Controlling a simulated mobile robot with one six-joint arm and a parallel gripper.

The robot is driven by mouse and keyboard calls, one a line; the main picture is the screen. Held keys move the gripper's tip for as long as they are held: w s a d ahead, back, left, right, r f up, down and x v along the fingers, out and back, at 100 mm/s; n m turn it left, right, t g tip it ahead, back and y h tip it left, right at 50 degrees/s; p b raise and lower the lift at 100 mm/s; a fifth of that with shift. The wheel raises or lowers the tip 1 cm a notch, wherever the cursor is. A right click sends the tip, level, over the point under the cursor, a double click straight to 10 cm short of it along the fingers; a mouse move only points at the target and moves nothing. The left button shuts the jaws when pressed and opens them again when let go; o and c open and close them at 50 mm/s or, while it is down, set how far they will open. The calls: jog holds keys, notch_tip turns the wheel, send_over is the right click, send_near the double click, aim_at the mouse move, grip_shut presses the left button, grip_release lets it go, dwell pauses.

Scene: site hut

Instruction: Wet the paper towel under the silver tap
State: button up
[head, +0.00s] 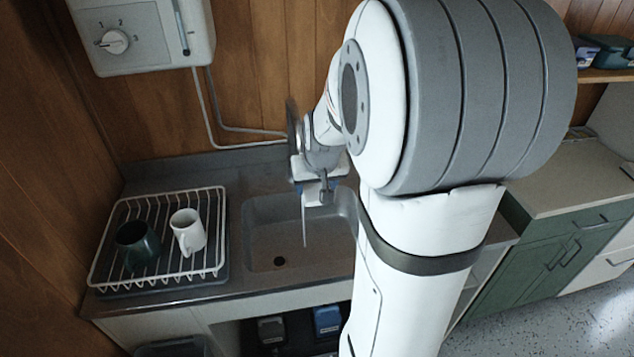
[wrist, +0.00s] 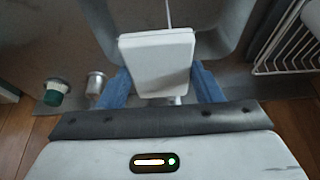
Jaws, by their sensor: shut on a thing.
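My gripper (head: 318,190) is over the back part of the sink (head: 262,222), fingers pointing down. In the wrist view its blue fingers (wrist: 160,88) are shut on a flat white pad, the paper towel (wrist: 158,60). A thin pale upright streak (head: 304,222) shows below the gripper in the head view. I cannot tell if it is water. The silver tap is not clear. A small silvery part (wrist: 172,100) shows just below the towel in the wrist view, mostly hidden, and may belong to it. I cannot tell whether the towel is wet.
A white wire dish rack (head: 222,225) left of the sink holds a dark mug (head: 137,245) and a white mug (head: 188,232). A silver cylinder (wrist: 96,84) and a green-and-white container (wrist: 56,92) stand by the sink. A wall heater (head: 140,35) hangs upper left.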

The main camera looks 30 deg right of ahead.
jog(key=shift+w+a+f+b, duration=0.15)
jog(key=shift+w+a, duration=0.05)
jog(key=shift+w, duration=0.55)
jog(key=shift+w+a+f+b, duration=0.15)
jog(key=shift+w, duration=0.6)
jog(key=shift+w+a+f+b, duration=0.15)
jog(key=shift+w+a, duration=0.05)
jog(key=shift+w, duration=0.55)
jog(key=shift+s+d+b, duration=0.25)
jog(key=shift+s+d, duration=0.05)
jog(key=shift+s, duration=1)
jog(key=shift+s+d+b, duration=0.2)
jog(key=shift+s+d, duration=0.1)
jog(key=shift+s, duration=1)
jog(key=shift+s+d+b, duration=0.25)
jog(key=shift+s+d, duration=0.05)
jog(key=shift+s, duration=1)
jog(key=s+d+r+p, duration=0.1)
jog(key=s+r+p, duration=0.1)
jog(key=s+r, duration=0.2)
jog(key=shift+s, duration=0.45)
